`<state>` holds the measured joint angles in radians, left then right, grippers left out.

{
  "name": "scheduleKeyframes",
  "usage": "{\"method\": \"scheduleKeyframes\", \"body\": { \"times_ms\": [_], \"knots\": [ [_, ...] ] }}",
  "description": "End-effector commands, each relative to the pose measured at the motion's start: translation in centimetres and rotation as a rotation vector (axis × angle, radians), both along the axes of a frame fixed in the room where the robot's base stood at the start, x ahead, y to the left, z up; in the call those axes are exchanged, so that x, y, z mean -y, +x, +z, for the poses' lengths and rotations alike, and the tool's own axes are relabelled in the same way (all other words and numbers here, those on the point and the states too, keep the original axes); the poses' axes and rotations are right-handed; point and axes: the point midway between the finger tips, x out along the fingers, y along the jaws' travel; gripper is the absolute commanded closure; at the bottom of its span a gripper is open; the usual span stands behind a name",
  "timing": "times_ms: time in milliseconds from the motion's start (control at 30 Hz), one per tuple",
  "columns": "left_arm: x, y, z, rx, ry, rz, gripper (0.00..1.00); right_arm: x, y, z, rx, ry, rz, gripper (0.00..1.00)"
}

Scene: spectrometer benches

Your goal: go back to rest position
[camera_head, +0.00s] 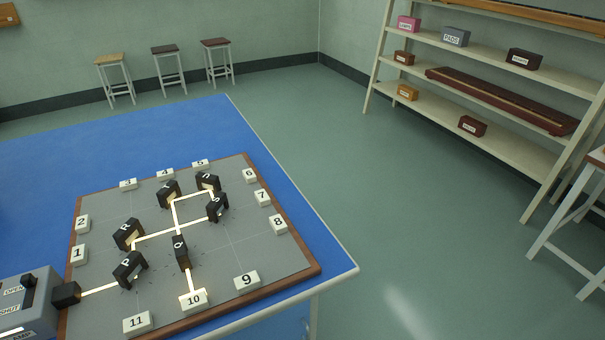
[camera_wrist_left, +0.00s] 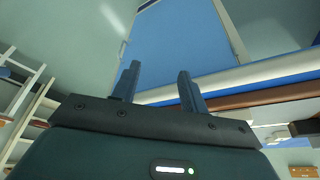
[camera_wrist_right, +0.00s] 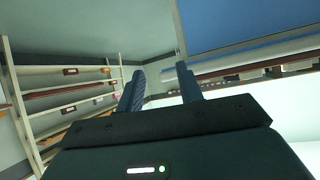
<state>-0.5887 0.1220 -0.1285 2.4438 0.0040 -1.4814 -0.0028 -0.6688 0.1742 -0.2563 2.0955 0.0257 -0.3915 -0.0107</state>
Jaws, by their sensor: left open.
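My left gripper (camera_wrist_left: 158,80) shows only in the left wrist view. Its two dark fingers stand apart with nothing between them. My right gripper (camera_wrist_right: 161,78) shows only in the right wrist view, with its fingers also apart and empty. Neither gripper nor arm shows in the head view. Both grippers are clear of the grey board (camera_head: 225,262) on the blue bench (camera_head: 125,140). Several black lettered blocks stand on the board, one of them the Q block (camera_head: 181,252). A bright light path runs between them and ends at the number 10 tag (camera_head: 193,300).
A grey lamp box (camera_head: 38,290) with a dark nozzle stands at the board's left. Open floor (camera_head: 400,220) lies right of the bench. A shelf rack (camera_head: 465,92) with labelled boxes stands at the back right, a white-legged stool (camera_head: 565,230) at the right edge, and several stools at the back wall.

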Motion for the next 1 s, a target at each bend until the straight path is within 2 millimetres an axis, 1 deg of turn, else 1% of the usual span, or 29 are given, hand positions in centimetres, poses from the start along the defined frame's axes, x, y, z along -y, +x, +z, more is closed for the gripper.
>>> {"method": "scheduleKeyframes", "body": {
  "times_ms": [100, 267, 367, 500, 600, 733, 833, 1000],
  "knots": [
    [0.7, 1.1, -0.7, 0.060, -0.018, -0.015, 0.56, 0.1, 0.0, 0.3, -0.002, -0.001, -0.001, 0.64],
    [1.7, 2.5, -1.6, 0.159, -0.047, -0.035, 0.56, 0.3, -0.1, 0.2, -0.012, -0.007, -0.005, 0.64],
    [2.5, 3.4, -2.1, 0.232, -0.072, -0.049, 0.56, 0.4, -0.2, 0.1, -0.021, -0.011, -0.007, 0.64],
    [3.9, 4.4, -3.0, 0.357, -0.117, -0.071, 0.56, 0.5, -0.2, 0.4, -0.026, -0.012, -0.013, 0.64],
    [4.9, 4.8, -3.4, 0.452, -0.152, -0.085, 0.56, 0.6, -0.2, 0.6, -0.029, -0.012, -0.018, 0.64],
    [5.7, 5.0, -3.5, 0.537, -0.184, -0.095, 0.56, 0.8, -0.3, 0.4, -0.039, -0.016, -0.023, 0.64],
    [6.0, 5.0, -3.6, 0.569, -0.197, -0.097, 0.56, 1.0, -0.4, 0.1, -0.045, -0.020, -0.025, 0.64],
    [6.1, 5.0, -3.6, 0.573, -0.198, -0.098, 0.56, 1.0, -0.4, 0.0, -0.046, -0.020, -0.025, 0.64]
  ]
}}
